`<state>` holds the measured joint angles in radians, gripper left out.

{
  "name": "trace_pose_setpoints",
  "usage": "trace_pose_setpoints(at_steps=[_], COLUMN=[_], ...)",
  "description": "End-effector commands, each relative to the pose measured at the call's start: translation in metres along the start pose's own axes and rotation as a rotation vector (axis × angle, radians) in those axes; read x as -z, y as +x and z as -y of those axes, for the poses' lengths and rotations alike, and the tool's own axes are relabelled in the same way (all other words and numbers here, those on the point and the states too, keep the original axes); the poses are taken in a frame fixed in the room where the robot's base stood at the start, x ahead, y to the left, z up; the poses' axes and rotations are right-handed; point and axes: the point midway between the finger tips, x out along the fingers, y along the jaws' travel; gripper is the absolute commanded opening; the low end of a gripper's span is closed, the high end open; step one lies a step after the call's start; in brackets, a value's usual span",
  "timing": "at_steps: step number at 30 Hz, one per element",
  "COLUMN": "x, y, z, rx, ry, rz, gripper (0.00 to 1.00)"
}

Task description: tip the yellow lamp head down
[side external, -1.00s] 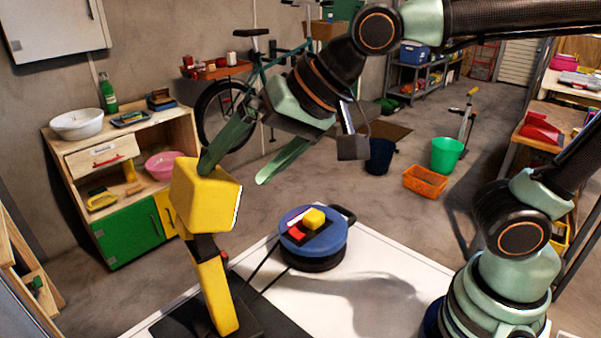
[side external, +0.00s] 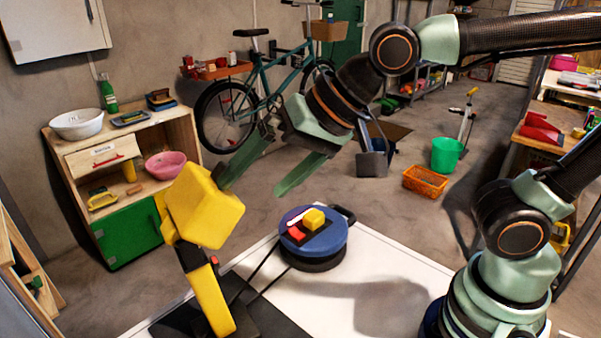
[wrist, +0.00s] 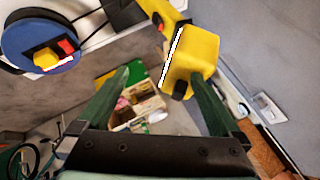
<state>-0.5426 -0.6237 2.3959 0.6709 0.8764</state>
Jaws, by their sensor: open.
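The yellow lamp in the side view has a boxy head (side external: 208,207) on a jointed yellow arm (side external: 211,300) that rises from a dark base (side external: 262,318). The head is tilted, with its lower front corner pointing down and right. My gripper (side external: 250,188) is open and empty, above and right of the head. Its left fingertip is at the head's upper edge; I cannot tell whether they touch. In the wrist view the head (wrist: 195,58) appears beyond the right finger of my gripper (wrist: 162,78). The lamp joint is partly hidden behind the head.
A round blue device (side external: 325,244) with red and yellow parts stands on the white table (side external: 390,300), right of the lamp. Cables run between it and the lamp. A wooden cabinet (side external: 68,160) and a bicycle (side external: 265,95) stand behind.

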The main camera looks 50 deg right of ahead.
Motion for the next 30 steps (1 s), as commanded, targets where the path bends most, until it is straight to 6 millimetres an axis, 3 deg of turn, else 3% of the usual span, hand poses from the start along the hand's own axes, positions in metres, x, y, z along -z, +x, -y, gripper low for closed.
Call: trace_pose_setpoints(at_steps=[1,30], x=[-0.030,-0.028], y=[0.016,-0.038], z=[-0.035,-0.034], rx=[-0.102,-0.092], ry=[-0.007,-0.001], rz=[0.086,0.077], gripper=[1.00,1.00])
